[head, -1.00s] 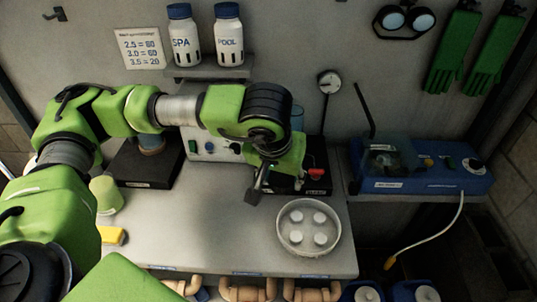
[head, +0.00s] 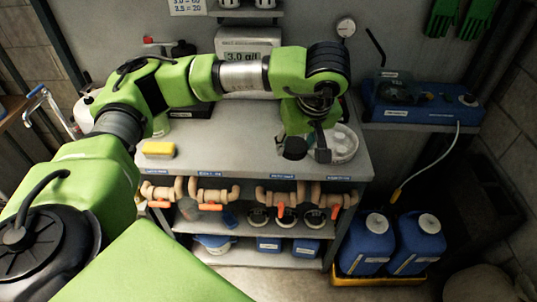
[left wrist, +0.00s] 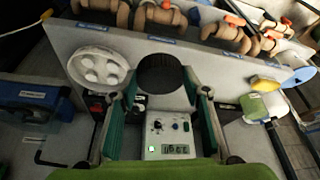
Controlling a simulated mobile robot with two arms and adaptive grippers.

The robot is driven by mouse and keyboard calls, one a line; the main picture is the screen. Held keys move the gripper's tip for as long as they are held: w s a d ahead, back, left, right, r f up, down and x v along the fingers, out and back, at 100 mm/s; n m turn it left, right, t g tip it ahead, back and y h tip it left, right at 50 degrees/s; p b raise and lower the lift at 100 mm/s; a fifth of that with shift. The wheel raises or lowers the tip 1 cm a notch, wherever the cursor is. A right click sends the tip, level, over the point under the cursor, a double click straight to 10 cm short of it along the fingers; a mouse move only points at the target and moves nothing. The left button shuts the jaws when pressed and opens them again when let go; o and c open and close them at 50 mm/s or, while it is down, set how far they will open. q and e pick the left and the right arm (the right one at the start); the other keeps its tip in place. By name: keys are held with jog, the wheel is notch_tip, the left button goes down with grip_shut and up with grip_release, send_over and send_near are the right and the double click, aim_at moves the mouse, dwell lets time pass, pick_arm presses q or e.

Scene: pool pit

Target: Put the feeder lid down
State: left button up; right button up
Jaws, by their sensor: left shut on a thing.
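The feeder lid, a round black ribbed cap (left wrist: 162,75), sits between the fingers of my left gripper (left wrist: 162,92) in the left wrist view. My left gripper is shut on it. In the head view the left gripper (head: 306,152) points down over the front right part of the grey bench, and the lid (head: 293,148) shows only as a small dark shape at its fingers. The gap between lid and bench top is hard to judge. My right gripper is not in view.
A round dish (head: 346,146) with white tablets is beside the gripper, partly hidden. A yellow sponge (head: 158,149) lies at the left front of the bench (head: 225,150). Orange-handled pipes (head: 285,197) run below the front edge. Blue jugs (head: 367,246) stand low right.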

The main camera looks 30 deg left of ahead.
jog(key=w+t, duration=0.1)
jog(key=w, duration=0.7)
pick_arm(q)
jog(key=w+a+f+n, duration=0.1)
jog(key=w+a+f, duration=0.2)
jog(key=a, duration=0.1)
jog(key=w+a+f+n, duration=0.1)
jog(key=w+a+f, duration=0.2)
jog(key=a, duration=0.1)
jog(key=w+a+f+n+g+y+p, duration=0.1)
jog(key=w+a+f+n, duration=0.1)
jog(key=w+a+f, duration=0.1)
jog(key=shift+w+a+f, duration=0.3)
jog(key=shift+a+f, duration=0.15)
jog(key=shift+a, duration=0.25)
jog(key=shift+w+a+f, duration=0.1)
jog(key=shift+a+f, duration=0.05)
jog(key=shift+f, duration=0.05)
jog(key=p+x, duration=0.2)
jog(key=x, duration=0.1)
jog(key=shift+d+f, duration=0.2)
jog(key=shift+d, duration=0.1)
jog(key=shift+f, duration=0.4)
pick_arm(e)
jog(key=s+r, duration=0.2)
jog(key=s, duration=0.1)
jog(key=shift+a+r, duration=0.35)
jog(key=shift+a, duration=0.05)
